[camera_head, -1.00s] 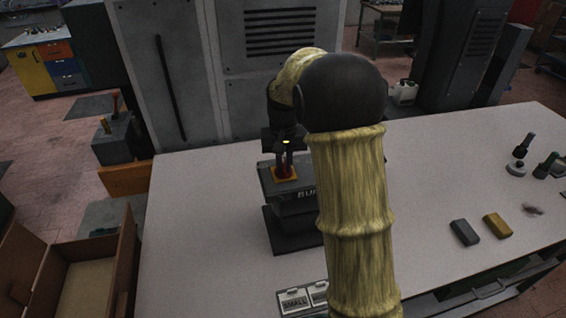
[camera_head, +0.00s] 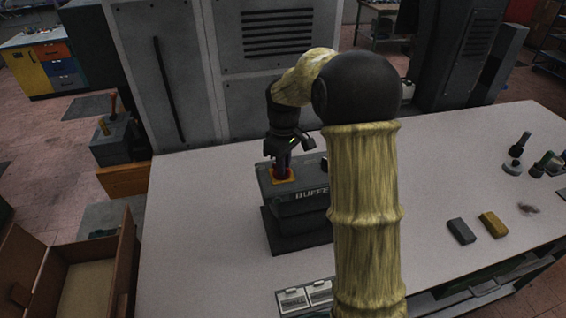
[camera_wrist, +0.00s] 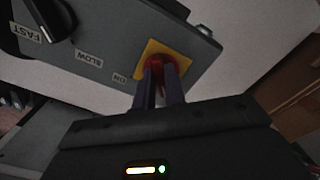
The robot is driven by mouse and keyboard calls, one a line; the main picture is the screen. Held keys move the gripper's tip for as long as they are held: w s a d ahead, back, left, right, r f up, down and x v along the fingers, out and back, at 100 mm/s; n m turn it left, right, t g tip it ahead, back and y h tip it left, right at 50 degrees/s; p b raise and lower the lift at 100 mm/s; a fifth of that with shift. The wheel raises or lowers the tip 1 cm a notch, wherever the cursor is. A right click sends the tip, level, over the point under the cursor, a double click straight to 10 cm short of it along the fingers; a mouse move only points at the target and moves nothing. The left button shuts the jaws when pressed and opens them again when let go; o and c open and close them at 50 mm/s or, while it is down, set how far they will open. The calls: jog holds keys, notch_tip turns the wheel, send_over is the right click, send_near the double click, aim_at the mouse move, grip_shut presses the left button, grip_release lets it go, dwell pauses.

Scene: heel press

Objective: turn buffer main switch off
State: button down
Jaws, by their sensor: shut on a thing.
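The grey buffer control box (camera_head: 300,204) stands on the bench, with lettering starting "BUFFE" on its front. On its top is a red switch on a yellow-orange plate (camera_head: 272,181). In the wrist view the red switch (camera_wrist: 159,65) sits on its yellow plate (camera_wrist: 149,50), near the label "ON". My gripper (camera_head: 283,172) points down at the switch from above. In the wrist view my gripper's two fingers (camera_wrist: 160,88) are shut on the red switch. The fingers hide part of it, so its exact setting cannot be told.
A black knob (camera_wrist: 48,18) with "SLOW" and "FAST" labels is on the same box. My arm hides the box's right side in the head view. A grey block (camera_head: 461,231) and a yellow block (camera_head: 494,224) lie to the right. Label plates (camera_head: 292,299) are at the front edge.

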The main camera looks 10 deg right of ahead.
jog(key=shift+r+n, duration=0.1)
jog(key=shift+n, duration=0.4)
jog(key=c, duration=1.5)
grip_release()
jog(key=shift+o, duration=0.2)
notch_tip(320, 180, up, 17)
jog(key=b, duration=0.2)
jog(key=shift+r+b, duration=0.15)
jog(key=shift+b, duration=0.15)
jog(key=s+f+m+t+b, duration=0.1)
jog(key=s+f+m, duration=0.3)
jog(key=s+f, duration=0.6)
jog(key=s+f+m+t+b, duration=0.1)
jog(key=s+f+m, duration=0.4)
jog(key=s+f, duration=0.5)
notch_tip(320, 180, down, 5)
jog(key=shift+s+a+f+t+b, duration=0.15)
jog(key=shift+s+a+t+b, duration=0.15)
jog(key=shift+a+b, duration=0.05)
